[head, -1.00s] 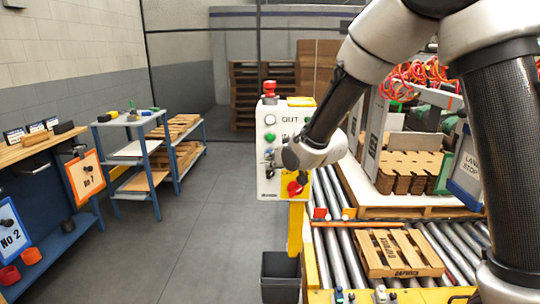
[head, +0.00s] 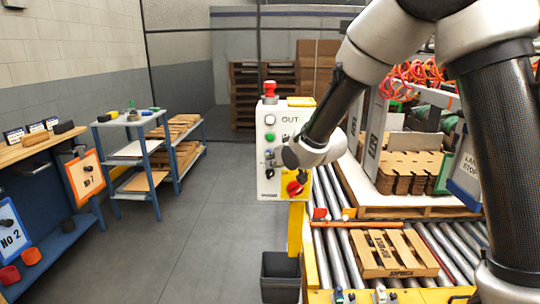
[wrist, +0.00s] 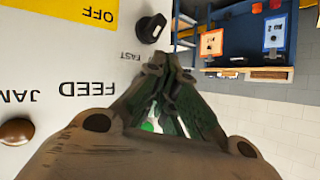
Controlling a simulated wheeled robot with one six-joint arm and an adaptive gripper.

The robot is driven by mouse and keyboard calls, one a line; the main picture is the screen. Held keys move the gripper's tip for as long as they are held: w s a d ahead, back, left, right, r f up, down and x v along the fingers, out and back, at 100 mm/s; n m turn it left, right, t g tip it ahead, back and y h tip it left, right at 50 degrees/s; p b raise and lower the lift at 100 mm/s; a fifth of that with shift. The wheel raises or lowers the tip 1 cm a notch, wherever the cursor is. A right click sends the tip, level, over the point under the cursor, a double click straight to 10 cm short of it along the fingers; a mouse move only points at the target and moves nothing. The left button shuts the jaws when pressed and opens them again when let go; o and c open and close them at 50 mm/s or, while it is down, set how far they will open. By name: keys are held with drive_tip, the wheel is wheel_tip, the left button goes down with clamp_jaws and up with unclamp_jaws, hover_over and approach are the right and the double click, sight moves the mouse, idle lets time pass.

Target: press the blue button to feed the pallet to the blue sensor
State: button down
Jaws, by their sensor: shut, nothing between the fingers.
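The control box (head: 268,180) is a white panel on a yellow post, in the middle of the head view. My gripper is hidden behind my own wrist there. In the wrist view my gripper (wrist: 168,68) is shut and empty, its fingertips close to the panel face (wrist: 70,60) by the FEED lettering. I cannot see the blue button; the gripper may hide it. I cannot tell whether the tips touch it. A wooden pallet (head: 398,252) lies on the rollers (head: 345,262) at the lower right of the head view. I cannot make out the blue sensor for certain.
A black knob (wrist: 151,27) is near the fingertips. A black bin (head: 280,285) stands below. The floor to the left is clear.

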drive_tip(key=shift+s, duration=0.85)
drive_tip(key=s, duration=0.5)
drive_tip(key=shift+a, duration=0.1)
idle(1.6)
